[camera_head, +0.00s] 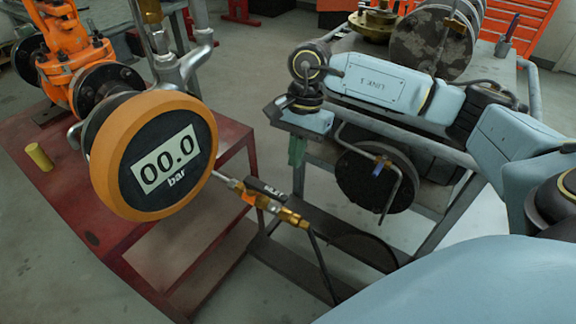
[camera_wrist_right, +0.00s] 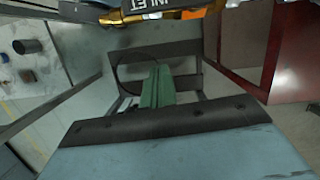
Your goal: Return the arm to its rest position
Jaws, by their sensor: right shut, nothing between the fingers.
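My right arm (camera_head: 395,88) reaches in from the right over the grey cart. My right gripper (camera_head: 297,152) hangs at its end, with its green fingers pointing down between the red table and the cart. In the right wrist view its green fingers (camera_wrist_right: 157,88) are together with nothing held, clear of the fittings. The left gripper is not in view.
An orange-rimmed gauge (camera_head: 165,160) reading 00.0 bar stands by the red table (camera_head: 60,215). An orange valve (camera_head: 65,55) is behind it. A brass inlet fitting (camera_head: 285,213) and hose lie near my gripper. The grey cart (camera_head: 440,232) carries dark round flanges (camera_head: 430,45).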

